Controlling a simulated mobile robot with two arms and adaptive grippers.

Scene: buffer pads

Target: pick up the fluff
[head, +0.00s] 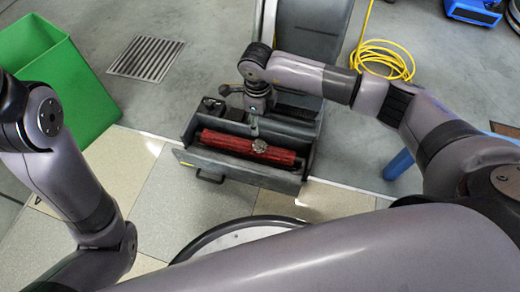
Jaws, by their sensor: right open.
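The fluff is a small grey clump (259,146) lying on the red roller (222,142) inside an open dark grey tray (240,172) of a machine. My right gripper (255,127) points down just above and slightly left of the clump. It is open and empty, and its fingers look small from here. I cannot tell whether a fingertip touches the clump. My left arm shows at the left, but its gripper is out of the picture.
The machine's dark upright body (312,35) stands behind the tray. A green bin (62,75) is at the left, near a floor grate (146,58). A yellow cable (385,58) lies at the right, with a blue object (473,10) beyond. Floor left of the tray is clear.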

